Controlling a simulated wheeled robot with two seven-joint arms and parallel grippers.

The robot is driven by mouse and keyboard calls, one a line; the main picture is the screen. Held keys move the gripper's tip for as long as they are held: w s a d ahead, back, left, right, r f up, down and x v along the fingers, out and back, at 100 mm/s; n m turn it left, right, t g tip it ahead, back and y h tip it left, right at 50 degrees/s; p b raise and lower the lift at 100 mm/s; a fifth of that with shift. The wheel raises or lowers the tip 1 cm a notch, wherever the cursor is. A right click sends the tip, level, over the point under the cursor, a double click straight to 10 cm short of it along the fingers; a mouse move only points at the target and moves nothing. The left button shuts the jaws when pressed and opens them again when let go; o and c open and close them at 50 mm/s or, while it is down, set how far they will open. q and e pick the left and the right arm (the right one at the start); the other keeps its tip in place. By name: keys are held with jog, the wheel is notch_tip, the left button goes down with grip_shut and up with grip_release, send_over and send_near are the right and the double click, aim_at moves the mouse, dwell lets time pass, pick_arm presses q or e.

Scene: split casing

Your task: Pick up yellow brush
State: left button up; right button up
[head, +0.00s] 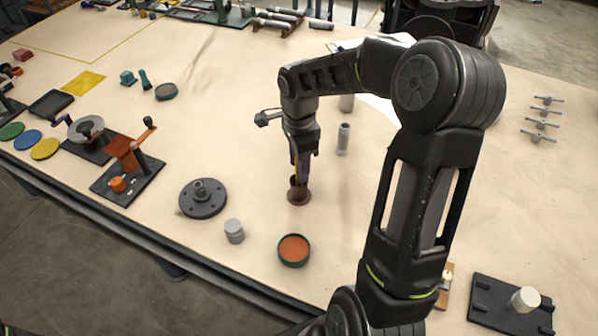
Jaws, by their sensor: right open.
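My right gripper (299,163) points down over a small brown cup (299,197) near the middle of the table. Its jaws are open. A thin yellowish piece (297,181), which may be the yellow brush, stands upright between the jaws and the cup. The fingers hide most of it, and I cannot tell whether they touch it. My left gripper is not in view.
A grey cylinder (343,139) stands just right of the gripper. A dark flanged disc (203,198), a grey knob (234,231) and a green-rimmed dish of orange material (293,250) are in front. A black fixture (512,304) sits front right.

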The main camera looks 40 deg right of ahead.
jog(key=shift+f, duration=0.65)
jog(key=shift+c, duration=0.2)
grip_shut()
dwell(0.3)
